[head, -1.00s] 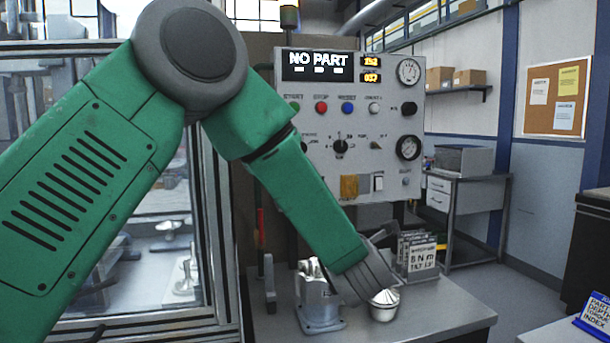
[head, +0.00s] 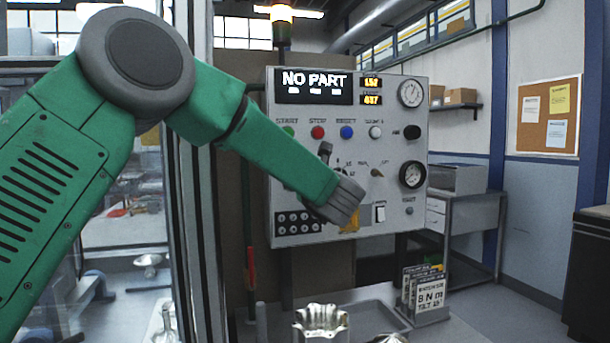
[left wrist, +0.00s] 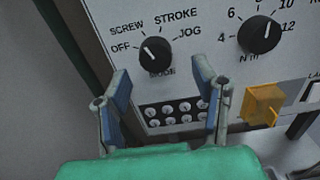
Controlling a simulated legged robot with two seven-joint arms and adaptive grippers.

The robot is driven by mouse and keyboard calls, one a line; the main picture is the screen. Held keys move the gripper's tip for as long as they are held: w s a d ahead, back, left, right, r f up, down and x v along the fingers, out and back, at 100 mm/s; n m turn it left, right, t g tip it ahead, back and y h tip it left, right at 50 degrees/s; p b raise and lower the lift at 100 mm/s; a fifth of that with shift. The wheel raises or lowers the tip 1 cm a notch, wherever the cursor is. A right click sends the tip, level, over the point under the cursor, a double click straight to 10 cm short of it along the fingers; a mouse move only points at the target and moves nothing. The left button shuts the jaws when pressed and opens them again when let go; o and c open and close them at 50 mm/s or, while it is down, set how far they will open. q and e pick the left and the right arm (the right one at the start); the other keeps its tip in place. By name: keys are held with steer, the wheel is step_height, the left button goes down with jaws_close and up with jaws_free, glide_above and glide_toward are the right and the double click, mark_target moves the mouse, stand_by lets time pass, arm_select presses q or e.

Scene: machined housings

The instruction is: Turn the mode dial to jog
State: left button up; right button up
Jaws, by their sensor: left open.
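The mode dial (left wrist: 154,52) is a round black knob on the control panel, marked OFF, SCREW, STROKE and JOG. Its white pointer line is turned to the upper left, towards the OFF and SCREW side, away from JOG. My left gripper (left wrist: 160,67) is open and empty. In the left wrist view its two fingers reach up from below, one on each side of the space just under the dial, and do not appear to touch it. In the head view my green left arm covers the mode dial. My right gripper is in neither view.
The control panel (head: 390,145) reads NO PART. Right of the mode dial are a numbered dial (left wrist: 259,35) and an amber cover (left wrist: 262,104). A metal housing (head: 322,322) and a sign (head: 432,298) stand on the bench.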

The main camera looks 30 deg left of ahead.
arm_select(q)
steer(key=w+a, duration=0.1)
steer(key=a, duration=0.5)
steer(key=d, duration=0.2)
steer(key=w+d, duration=0.1)
steer(key=d, duration=0.2)
steer(key=shift+w+r, duration=0.15)
steer(key=shift+w, duration=0.05)
steer(key=shift+s+a+r, duration=0.1)
steer(key=shift+a, duration=0.05)
steer(key=c, duration=0.4)
steer(key=shift+s+a+r, duration=0.1)
steer(key=shift+s+a, duration=0.45)
steer(key=shift+a, duration=0.35)
steer(key=c, duration=0.8)
steer(key=shift+o, duration=0.3)
steer(key=shift+w+a, duration=0.1)
steer(key=shift+a, duration=0.15)
steer(key=shift+w+d+f, duration=0.25)
steer(key=shift+d+f, duration=0.05)
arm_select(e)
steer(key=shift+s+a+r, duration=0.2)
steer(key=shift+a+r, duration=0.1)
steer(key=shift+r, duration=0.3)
